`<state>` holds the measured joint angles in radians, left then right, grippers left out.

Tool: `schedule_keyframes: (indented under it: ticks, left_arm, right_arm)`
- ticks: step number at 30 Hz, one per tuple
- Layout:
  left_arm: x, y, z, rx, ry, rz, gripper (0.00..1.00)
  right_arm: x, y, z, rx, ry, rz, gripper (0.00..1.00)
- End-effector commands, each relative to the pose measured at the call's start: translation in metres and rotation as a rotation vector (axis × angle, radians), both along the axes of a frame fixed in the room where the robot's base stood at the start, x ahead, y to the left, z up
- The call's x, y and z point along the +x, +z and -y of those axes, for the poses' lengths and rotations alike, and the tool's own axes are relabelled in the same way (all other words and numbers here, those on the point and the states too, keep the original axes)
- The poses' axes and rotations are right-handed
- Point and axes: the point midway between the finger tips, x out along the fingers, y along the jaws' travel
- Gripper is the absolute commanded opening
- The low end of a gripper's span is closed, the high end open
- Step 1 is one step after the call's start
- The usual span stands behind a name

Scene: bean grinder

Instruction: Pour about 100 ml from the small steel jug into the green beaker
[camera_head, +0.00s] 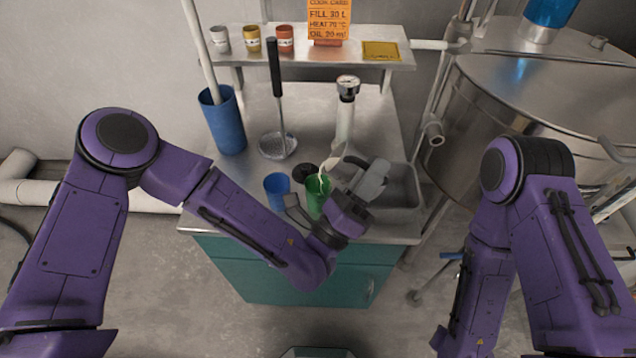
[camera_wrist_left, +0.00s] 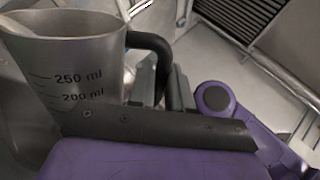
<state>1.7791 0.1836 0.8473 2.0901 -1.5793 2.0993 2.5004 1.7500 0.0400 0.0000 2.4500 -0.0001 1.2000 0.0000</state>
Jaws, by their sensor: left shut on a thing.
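The small steel jug (camera_head: 347,153) is partly hidden behind my left gripper (camera_head: 372,186) in the head view. In the left wrist view the jug (camera_wrist_left: 68,62) shows 250 ml and 200 ml marks, and my left gripper (camera_wrist_left: 166,92) is shut on its black handle (camera_wrist_left: 152,42). The green beaker (camera_head: 316,196) stands on the bench just left of the gripper, partly covered by my wrist. The jug's pale lip side is close above the beaker's rim. A whitish patch shows there; I cannot tell whether it is flowing liquid. My right gripper is out of view.
A blue beaker (camera_head: 277,192) and a black round object (camera_head: 303,171) stand close left of the green beaker. A skimmer (camera_head: 277,146), a tall blue container (camera_head: 222,120) and a gauge-topped cylinder (camera_head: 345,112) are behind.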

Motion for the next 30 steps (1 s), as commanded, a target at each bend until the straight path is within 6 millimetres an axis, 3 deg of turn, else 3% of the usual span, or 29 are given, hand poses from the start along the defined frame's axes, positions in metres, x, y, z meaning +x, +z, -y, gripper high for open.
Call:
schedule_keyframes:
  ticks: [30]
  left_arm:
    - [-0.0070, -0.0006, 0.0021, -0.070, -0.003, -0.011, 0.00]
  right_arm:
    - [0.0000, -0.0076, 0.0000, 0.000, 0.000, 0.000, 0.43]
